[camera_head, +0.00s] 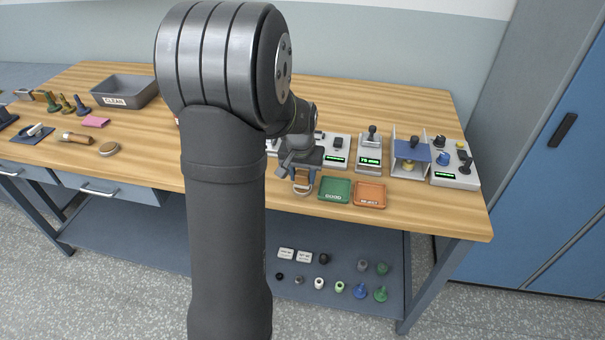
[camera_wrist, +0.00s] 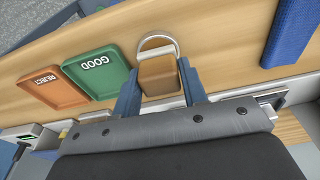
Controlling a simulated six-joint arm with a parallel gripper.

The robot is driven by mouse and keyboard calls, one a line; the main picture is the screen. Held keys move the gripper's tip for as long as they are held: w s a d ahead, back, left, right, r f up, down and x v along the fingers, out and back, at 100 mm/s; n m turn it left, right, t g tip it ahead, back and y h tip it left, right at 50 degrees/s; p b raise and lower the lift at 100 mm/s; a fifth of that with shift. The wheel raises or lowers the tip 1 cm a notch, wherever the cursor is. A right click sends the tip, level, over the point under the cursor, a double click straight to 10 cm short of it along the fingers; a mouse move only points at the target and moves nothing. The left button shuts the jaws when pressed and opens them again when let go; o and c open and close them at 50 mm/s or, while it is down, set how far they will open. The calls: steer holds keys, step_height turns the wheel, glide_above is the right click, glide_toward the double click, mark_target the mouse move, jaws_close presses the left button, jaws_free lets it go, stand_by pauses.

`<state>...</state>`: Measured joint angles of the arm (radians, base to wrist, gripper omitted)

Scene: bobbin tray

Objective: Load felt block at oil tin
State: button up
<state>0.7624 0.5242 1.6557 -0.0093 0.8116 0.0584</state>
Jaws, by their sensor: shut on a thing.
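My gripper (camera_head: 302,178) is over the front of the workbench, left of the green tray. In the wrist view its two blue fingers (camera_wrist: 159,82) are shut on a brown block (camera_wrist: 158,75). I cannot tell whether the block is the felt block. A flat pink piece (camera_head: 96,121) and a round tan item (camera_head: 109,149) lie on the left of the bench. I cannot make out which item is the oil tin. My arm hides the middle of the bench.
The green GOOD tray (camera_head: 335,190) and orange REJECT tray (camera_head: 369,195) sit at the front edge. Several devices with displays (camera_head: 369,155) stand behind them. A grey CLEAN bin (camera_head: 124,91) is at the back left. Small parts lie on the lower shelf (camera_head: 210,245).

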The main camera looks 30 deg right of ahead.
mark_target(302, 171)
steer(key=shift+f, duration=0.45)
stand_by(1.1)
steer(key=shift+r, duration=3.6)
steer(key=shift+w, duration=0.1)
